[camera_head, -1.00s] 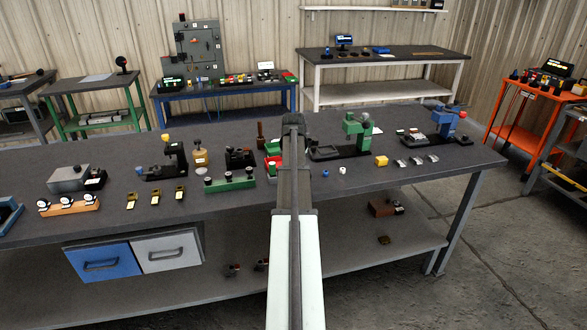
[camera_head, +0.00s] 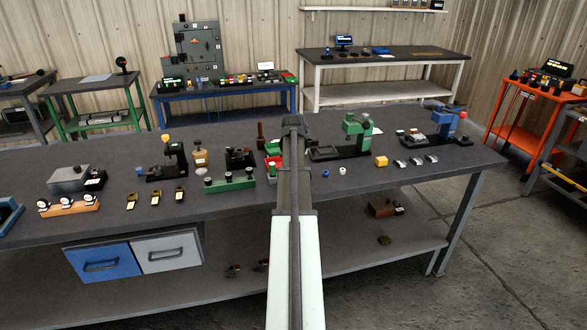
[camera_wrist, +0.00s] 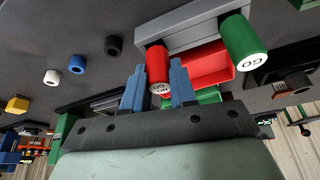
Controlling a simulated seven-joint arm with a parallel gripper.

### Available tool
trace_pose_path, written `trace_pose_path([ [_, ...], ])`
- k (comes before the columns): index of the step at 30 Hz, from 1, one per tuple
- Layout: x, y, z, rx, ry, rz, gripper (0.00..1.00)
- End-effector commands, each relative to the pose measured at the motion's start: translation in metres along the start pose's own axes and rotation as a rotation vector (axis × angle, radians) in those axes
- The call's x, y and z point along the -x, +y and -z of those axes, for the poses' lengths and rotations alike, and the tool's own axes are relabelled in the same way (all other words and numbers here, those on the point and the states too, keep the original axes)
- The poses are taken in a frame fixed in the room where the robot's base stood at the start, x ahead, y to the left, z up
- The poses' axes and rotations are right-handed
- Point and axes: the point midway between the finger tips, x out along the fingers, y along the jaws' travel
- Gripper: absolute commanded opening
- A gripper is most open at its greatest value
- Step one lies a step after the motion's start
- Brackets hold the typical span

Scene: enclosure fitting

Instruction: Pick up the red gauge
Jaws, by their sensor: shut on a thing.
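The red gauge (camera_wrist: 157,64) is a red cylinder with a pale, marked end face, seen in the wrist view. My gripper (camera_wrist: 158,80) is shut on it, with one blue finger on each side. The gauge's far end overlaps a grey block (camera_wrist: 182,25), and I cannot tell whether it is still seated there. A green gauge (camera_wrist: 244,44) with a white marked end stands at the right end of that block. In the head view my own arm hides the gripper and the red gauge.
A red tray (camera_wrist: 212,62) and a green tray (camera_wrist: 207,96) lie close right of my gripper. Black, blue (camera_wrist: 77,64) and white rings lie to the left, with a yellow cube (camera_head: 381,161). A green press (camera_head: 357,145) stands right of my arm.

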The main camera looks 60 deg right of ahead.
Motion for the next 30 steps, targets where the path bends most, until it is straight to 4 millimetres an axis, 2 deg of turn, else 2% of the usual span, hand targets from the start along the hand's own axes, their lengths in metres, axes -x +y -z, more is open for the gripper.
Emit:
trace_pose_path([
  [8,0.007,0.0,0.003,0.0,0.001,0.0,0.0],
  [21,0.069,0.0,0.03,0.0,0.003,0.0,0.0],
  [26,0.085,-0.001,0.036,0.001,0.001,0.001,0.0],
  [30,0.091,-0.016,0.038,0.018,0.001,0.008,0.0],
])
